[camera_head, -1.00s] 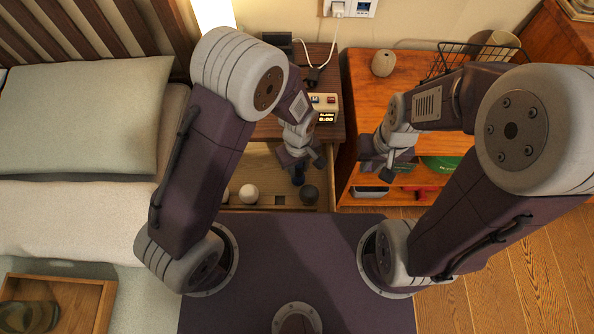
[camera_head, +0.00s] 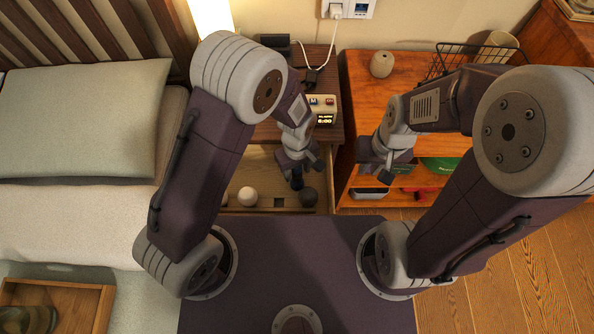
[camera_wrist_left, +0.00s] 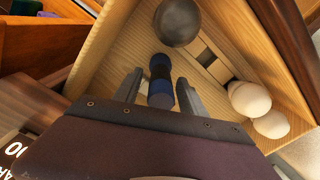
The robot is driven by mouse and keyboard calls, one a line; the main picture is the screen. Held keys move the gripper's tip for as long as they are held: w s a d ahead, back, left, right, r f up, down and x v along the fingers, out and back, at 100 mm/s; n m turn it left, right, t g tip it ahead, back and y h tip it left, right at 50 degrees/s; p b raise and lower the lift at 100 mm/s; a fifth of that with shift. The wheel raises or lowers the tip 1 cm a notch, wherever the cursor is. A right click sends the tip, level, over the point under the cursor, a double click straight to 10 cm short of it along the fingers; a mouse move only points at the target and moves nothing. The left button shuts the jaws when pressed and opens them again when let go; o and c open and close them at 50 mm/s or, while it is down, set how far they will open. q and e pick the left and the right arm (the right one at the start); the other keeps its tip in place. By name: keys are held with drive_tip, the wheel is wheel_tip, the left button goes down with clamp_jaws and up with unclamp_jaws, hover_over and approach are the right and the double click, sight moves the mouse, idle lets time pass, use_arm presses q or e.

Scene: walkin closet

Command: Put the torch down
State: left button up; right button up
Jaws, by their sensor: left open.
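The torch is a dark blue and black cylinder (camera_wrist_left: 161,80), standing between the fingers of my left gripper (camera_wrist_left: 159,92) over the open drawer. Its lower end also shows under the gripper in the head view (camera_head: 297,183). The left fingers are spread, one on each side of the torch. I cannot tell whether the torch touches the drawer floor. The light wooden drawer (camera_head: 262,164) is pulled out below the nightstand. My right gripper (camera_head: 386,166) hangs before the orange wooden shelf, and its fingers are too unclear to read.
In the drawer, a dark grey ball (camera_wrist_left: 178,22) lies near the torch, and pale balls (camera_wrist_left: 250,99) lie on the other side. An alarm clock (camera_head: 322,112) stands on the nightstand. The shelf (camera_head: 410,70) is to the right, the bed (camera_head: 80,215) to the left.

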use_arm(q)
wheel_tip(320, 180, up, 11)
drive_tip(key=p, duration=0.3)
drive_tip(key=shift+f, duration=0.2)
drive_tip(key=s+a+r+m, duration=0.2)
drive_tip(key=a, duration=0.7)
drive_tip(key=s+a+r+m+t, duration=0.1)
drive_tip(key=s+a+r+m, duration=0.2)
drive_tip(key=a, duration=0.5)
drive_tip(key=shift+a+r, duration=0.2)
drive_tip(key=shift+a, duration=0.2)
